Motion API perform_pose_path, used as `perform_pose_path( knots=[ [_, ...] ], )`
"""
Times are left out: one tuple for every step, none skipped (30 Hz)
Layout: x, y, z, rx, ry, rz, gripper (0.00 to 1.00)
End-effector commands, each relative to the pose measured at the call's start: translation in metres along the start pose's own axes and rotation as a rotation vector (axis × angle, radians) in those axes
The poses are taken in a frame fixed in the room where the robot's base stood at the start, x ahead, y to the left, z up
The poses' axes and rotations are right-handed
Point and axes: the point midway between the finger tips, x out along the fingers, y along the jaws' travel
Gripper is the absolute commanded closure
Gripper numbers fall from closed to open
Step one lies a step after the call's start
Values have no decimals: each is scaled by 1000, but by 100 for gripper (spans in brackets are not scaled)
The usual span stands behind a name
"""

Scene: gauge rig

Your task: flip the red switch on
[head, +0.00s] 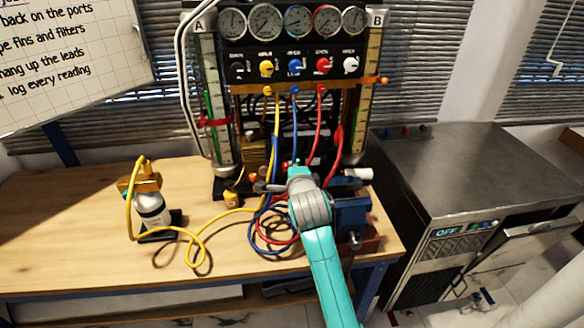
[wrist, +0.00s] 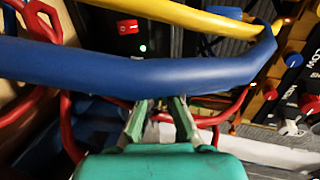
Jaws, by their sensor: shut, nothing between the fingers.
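In the wrist view the red switch (wrist: 128,27) sits on a dark panel at the top, left of centre, above a small lit green lamp (wrist: 143,48). Which way it is set is too small to tell. My gripper (wrist: 161,104) is shut and empty, below the switch in the picture. A thick blue hose (wrist: 90,70) crosses close to the fingertips and lies between them and the switch in view. In the head view my gripper (head: 293,165) is at the foot of the gauge rig, in front of its lower panel, which is partly hidden by hoses and my arm.
A yellow hose (wrist: 180,15) and red hoses (wrist: 66,125) also run near my gripper. The gauge panel (head: 295,65) has several coloured knobs. A blue vise (head: 352,215) stands right of my arm. A bottle (head: 152,210) stands left; the far left of the bench is clear.

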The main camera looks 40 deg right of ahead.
Motion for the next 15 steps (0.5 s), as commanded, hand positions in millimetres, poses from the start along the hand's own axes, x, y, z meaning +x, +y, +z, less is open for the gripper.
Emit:
perform_pose_path(
  knots=[
    [-6, -3, 0, 0, -1, -2, 100],
    [-9, -4, 0, 0, -1, -2, 100],
    [-12, -5, 0, 0, 0, -1, 100],
    [-14, -5, 0, 0, 0, -1, 100],
    [-15, -6, 0, 0, 0, -2, 100],
    [-17, -7, 0, 0, 0, -2, 100],
    [-18, -7, 0, 0, 0, -1, 100],
    [-18, -7, 0, 0, 0, -1, 100],
    [-19, -7, 0, 0, 0, -1, 100],
    [-19, -7, 0, 0, 0, 0, 100],
    [-19, -7, 0, 0, 0, 0, 100],
    [-19, -7, 0, 0, 0, 0, 100],
    [-19, -7, 0, 0, 0, 0, 100],
    [-18, -7, 0, 0, 0, 0, 100],
    [-18, -7, 0, 0, 0, 0, 100]
  ],
)
